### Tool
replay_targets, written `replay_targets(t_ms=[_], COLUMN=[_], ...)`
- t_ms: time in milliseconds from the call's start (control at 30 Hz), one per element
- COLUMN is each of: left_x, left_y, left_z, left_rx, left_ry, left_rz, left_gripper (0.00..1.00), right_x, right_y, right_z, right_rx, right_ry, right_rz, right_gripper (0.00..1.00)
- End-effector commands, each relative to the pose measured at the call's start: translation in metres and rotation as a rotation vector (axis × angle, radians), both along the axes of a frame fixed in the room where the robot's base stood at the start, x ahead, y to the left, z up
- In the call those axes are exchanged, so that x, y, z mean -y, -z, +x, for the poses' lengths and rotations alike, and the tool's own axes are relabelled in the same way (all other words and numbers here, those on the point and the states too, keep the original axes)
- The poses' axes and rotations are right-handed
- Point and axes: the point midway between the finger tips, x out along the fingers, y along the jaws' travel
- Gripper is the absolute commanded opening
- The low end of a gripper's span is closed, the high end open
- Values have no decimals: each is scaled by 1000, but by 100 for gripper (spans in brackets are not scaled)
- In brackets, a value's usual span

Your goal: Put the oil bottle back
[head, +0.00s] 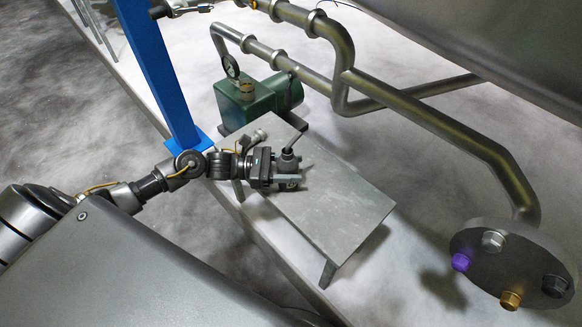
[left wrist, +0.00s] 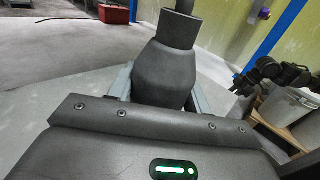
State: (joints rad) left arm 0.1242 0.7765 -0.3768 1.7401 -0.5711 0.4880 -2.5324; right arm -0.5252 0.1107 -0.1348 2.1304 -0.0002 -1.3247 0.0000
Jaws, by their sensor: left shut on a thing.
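The oil bottle (head: 289,159), dark grey with a thin slanted spout, is at the left part of a low grey bench (head: 345,205) in the head view. My left gripper (head: 289,182) is shut on it from the left side. In the left wrist view the bottle's dark body (left wrist: 172,75) and narrower neck stand between the two grey fingers. I cannot tell whether its base touches the bench top. A dark jointed arm (left wrist: 280,75), which looks like my right one, shows at the right of the left wrist view; its jaw state is unclear.
A green pump (head: 258,100) with a gauge stands behind the bench. A small metal fitting (head: 257,137) lies near the bottle. A blue post (head: 160,70) rises close to my left arm. Pipes (head: 440,120) run behind, right to a flange with bolts. The bench's right part is clear.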

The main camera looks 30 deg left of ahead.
Motion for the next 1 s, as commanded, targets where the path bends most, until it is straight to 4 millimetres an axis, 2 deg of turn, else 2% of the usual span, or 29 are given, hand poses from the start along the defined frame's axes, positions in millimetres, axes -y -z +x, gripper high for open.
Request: replay_targets(t_ms=[100, 133, 300, 667, 733, 800, 900, 1000], left_x=[0, 0, 0, 0, -8, -19, -39, -59], left_y=[2, 2, 1, -2, 1, 2, 3, 3], left_z=[0, 0, 0, 0, -4, -9, -19, -29], left_rx=[1, 0, 0, 0, -2, -1, -4, -4], left_ry=[0, 0, 0, 0, -1, 0, -1, 0], left_rz=[0, 0, 0, 0, 5, 5, 6, 6], left_gripper=[22, 50, 71, 71, 71, 71, 71, 71], right_x=[0, 0, 0, 1, 2, 3, 1, 2], right_y=[1, -1, -7, -7, 7, 8, -10, -17], right_z=[-1, -1, 0, -1, -4, -6, -3, -4], right_rx=[-4, -2, 9, 6, -14, -22, 6, 9], right_ry=[0, 1, 1, 0, -2, -2, -2, 0], right_rz=[-1, 0, 2, -2, -5, -8, -3, -2], right_gripper=[36, 36, 36, 36, 36, 36, 36, 36])
